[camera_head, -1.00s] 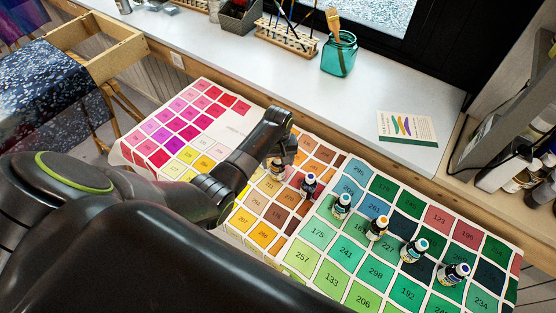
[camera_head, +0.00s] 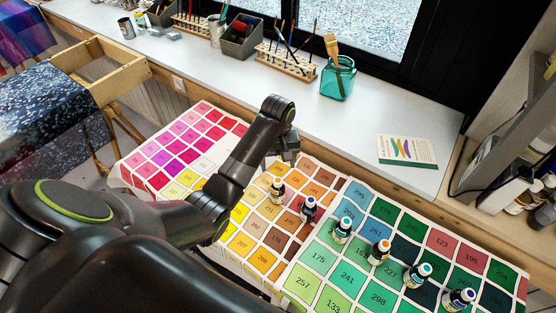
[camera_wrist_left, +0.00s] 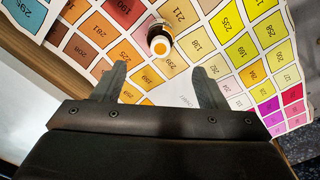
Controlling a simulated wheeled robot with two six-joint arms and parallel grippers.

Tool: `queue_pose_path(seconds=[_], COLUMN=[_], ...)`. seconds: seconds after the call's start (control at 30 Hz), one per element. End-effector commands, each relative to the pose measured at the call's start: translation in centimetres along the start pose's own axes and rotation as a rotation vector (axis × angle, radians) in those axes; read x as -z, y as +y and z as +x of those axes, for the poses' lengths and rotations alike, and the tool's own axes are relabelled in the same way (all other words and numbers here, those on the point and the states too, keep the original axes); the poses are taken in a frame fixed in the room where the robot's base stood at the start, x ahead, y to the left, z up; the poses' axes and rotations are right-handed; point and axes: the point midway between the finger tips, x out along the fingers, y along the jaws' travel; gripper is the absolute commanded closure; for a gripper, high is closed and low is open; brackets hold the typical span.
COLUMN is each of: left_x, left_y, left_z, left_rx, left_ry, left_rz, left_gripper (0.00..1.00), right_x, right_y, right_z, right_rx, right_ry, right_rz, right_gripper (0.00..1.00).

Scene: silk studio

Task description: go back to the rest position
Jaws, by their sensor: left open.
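My left gripper (camera_head: 284,160) is raised above the colour chart near its back edge, behind the nearest small bottle. In the left wrist view my left gripper (camera_wrist_left: 160,88) has its two fingers spread apart with nothing between them. A small bottle with an orange-ringed white cap (camera_wrist_left: 160,44) stands on the chart beyond the fingertips. That bottle (camera_head: 277,190) is upright in the head view, apart from the gripper. My right gripper is not in view.
Several more small bottles (camera_head: 380,251) stand on the colour chart (camera_head: 340,280). A white sill (camera_head: 290,105) behind holds a teal jar (camera_head: 338,80) with a brush, a wooden rack (camera_head: 286,63) and a card (camera_head: 407,150). Shelving (camera_head: 505,130) stands at right.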

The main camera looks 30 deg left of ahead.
Motion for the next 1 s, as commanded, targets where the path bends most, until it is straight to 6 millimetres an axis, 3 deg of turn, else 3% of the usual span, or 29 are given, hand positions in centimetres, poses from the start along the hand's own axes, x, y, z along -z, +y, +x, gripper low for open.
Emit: queue_pose_path(seconds=[0.2,0.73,0.87,1.0], left_x=[0.0,-0.3,-1.7,-4.6], left_y=[0.0,-0.3,-1.8,-4.7], left_z=[-1.0,-0.7,0.7,2.9], left_rx=[0.001,0.0,-0.007,-0.022], left_ry=[0.0,0.002,0.018,0.06], left_rz=[0.0,0.006,0.044,0.127], left_gripper=[0.34,0.34,0.34,0.34], right_x=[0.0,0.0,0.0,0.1], right_y=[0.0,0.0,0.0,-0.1], right_z=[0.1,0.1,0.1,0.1], right_rx=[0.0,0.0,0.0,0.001], right_ry=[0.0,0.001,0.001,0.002], right_rz=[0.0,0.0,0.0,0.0], right_gripper=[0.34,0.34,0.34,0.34])
